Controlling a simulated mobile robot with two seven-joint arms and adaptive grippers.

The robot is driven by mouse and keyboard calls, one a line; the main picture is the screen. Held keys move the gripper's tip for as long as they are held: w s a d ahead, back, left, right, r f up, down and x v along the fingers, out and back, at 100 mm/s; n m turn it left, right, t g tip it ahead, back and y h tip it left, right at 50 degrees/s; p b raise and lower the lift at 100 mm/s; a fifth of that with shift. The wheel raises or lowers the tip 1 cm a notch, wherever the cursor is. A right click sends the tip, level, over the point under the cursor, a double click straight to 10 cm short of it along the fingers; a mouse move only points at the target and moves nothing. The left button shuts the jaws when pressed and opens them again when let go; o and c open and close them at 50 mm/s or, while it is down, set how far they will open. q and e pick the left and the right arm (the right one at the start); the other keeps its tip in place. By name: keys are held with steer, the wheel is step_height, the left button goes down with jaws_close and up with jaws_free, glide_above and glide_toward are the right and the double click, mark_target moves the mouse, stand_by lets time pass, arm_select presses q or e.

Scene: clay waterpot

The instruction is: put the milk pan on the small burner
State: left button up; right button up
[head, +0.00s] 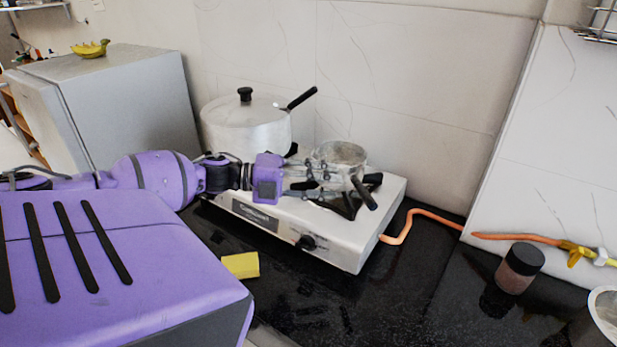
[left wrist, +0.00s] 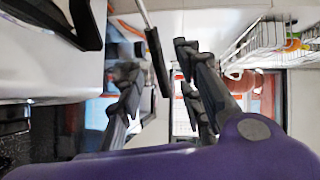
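The milk pan (head: 340,152), a small grey metal pan with a black handle (head: 364,194), is at the right burner (head: 345,208) of the white two-burner stove (head: 330,238). My gripper and the pan hide the contact, so I cannot tell if the pan rests fully on the burner. My left gripper (head: 324,181) is beside the pan, with its fingers apart. In the left wrist view the black handle (left wrist: 157,62) shows between the spread fingers (left wrist: 165,85), with gaps on both sides. My right gripper is out of view.
A large lidded pot (head: 245,130) stands on the stove's left side. An orange hose (head: 425,213) runs to the right wall. A yellow sponge (head: 240,265) lies in front, and a dark-lidded jar (head: 519,268) stands at right. The dark counter (head: 420,300) between is mostly clear.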

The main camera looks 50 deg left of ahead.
arm_select(q)
steer(key=v, duration=0.3)
steer(key=shift+s+a, duration=0.25)
steer(key=shift+s, duration=0.05)
stand_by(0.4)
